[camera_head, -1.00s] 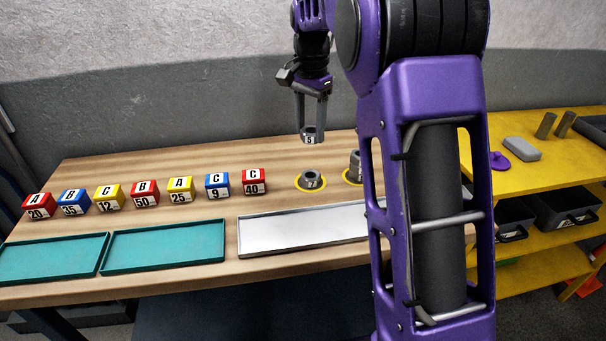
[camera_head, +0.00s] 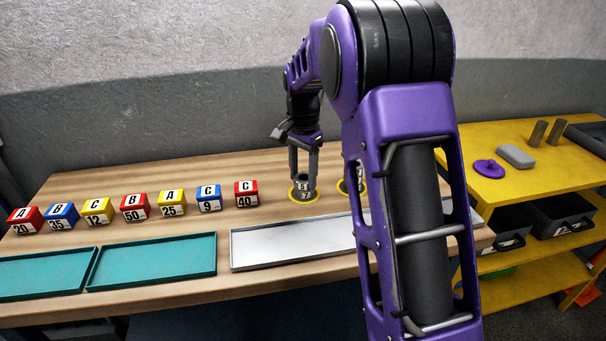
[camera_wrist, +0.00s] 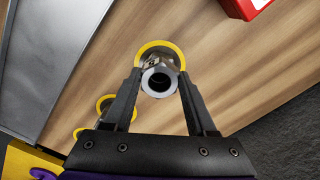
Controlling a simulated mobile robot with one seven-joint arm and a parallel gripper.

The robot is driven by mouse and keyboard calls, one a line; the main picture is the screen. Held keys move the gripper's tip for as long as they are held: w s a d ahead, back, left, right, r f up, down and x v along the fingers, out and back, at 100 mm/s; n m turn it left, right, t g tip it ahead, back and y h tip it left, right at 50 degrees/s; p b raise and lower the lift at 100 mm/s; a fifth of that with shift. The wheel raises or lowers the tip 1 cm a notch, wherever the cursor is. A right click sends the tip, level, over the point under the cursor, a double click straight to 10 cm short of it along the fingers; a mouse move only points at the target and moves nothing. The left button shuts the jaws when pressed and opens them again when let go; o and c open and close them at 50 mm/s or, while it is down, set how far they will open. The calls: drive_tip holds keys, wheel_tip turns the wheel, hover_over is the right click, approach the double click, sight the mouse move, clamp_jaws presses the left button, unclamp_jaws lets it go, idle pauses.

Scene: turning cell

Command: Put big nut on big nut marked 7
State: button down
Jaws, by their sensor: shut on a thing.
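The big nut marked 5 (camera_head: 303,185), a grey metal ring, is between the fingers of my gripper (camera_head: 304,178), which is shut on it. It sits straight above the big nut marked 7 (camera_head: 306,196), which stands inside a yellow ring on the table. The two look stacked; I cannot tell whether they touch fully. In the wrist view, the held nut (camera_wrist: 158,82) shows its round hole between my gripper's fingers (camera_wrist: 160,90). It covers most of the nut below, of which a grey part shows inside the yellow ring (camera_wrist: 160,44).
Another yellow ring (camera_head: 343,187) is partly hidden by my arm. A row of lettered blocks (camera_head: 135,207) stands to the left. A white tray (camera_head: 290,243) and teal trays (camera_head: 150,262) lie in front. A yellow shelf (camera_head: 480,190) stands at the right.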

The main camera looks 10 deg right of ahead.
sight(303, 177)
drive_tip(key=shift+f, duration=0.1)
drive_tip(key=shift+c, duration=1)
unclamp_jaws()
wheel_tip(303, 177, up, 12)
drive_tip(key=p, duration=0.2)
